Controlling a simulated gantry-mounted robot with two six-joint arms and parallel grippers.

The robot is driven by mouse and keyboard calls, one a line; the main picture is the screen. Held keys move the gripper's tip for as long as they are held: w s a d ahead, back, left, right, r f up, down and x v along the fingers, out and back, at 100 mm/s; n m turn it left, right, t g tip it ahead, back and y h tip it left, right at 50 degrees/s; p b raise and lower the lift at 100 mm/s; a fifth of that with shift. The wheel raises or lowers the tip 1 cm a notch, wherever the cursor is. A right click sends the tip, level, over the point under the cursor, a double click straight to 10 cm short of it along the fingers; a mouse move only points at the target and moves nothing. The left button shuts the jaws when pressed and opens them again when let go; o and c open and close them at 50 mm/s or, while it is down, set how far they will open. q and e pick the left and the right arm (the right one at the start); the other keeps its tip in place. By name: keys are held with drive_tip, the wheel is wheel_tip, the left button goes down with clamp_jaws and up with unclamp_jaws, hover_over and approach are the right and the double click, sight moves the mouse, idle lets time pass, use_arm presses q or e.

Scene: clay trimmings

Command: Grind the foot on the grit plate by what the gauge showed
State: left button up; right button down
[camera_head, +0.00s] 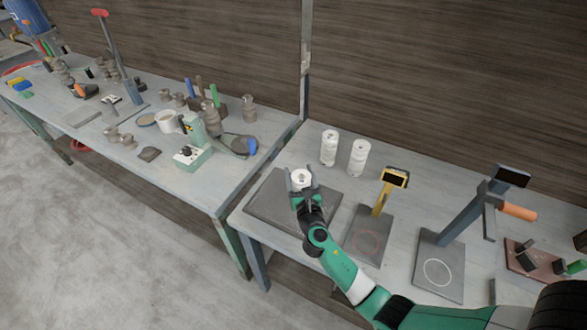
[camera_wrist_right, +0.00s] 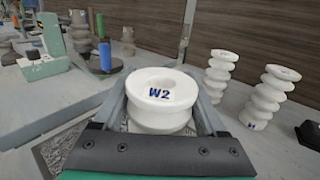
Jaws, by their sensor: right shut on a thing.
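My right gripper (camera_head: 303,190) is shut on a white ribbed piece (camera_head: 301,176). In the right wrist view the piece (camera_wrist_right: 160,98) stands between the two fingers, with blue "W2" on its top and a shallow hollow there. It is over the dark grey grit plate (camera_head: 262,203); I cannot tell whether its underside touches the plate. The plate's speckled surface also shows in the right wrist view (camera_wrist_right: 62,150). A yellow gauge (camera_head: 382,198) with a dark display stands right of the plate; its reading is not legible. My left gripper is not in view.
Two white ribbed pieces (camera_head: 329,147) (camera_head: 358,158) stand behind the plate. A grey stand with a display (camera_head: 458,217) and a ringed base is further right, near an orange-handled tool (camera_head: 518,211). The left bench (camera_head: 190,196) holds clay pieces and a green machine.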

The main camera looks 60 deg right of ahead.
sight(308, 177)
drive_tip(key=shift+s, duration=0.4)
drive_tip(key=shift+s+p, duration=0.65)
drive_tip(key=shift+s, duration=0.6)
drive_tip(key=shift+w, duration=0.15)
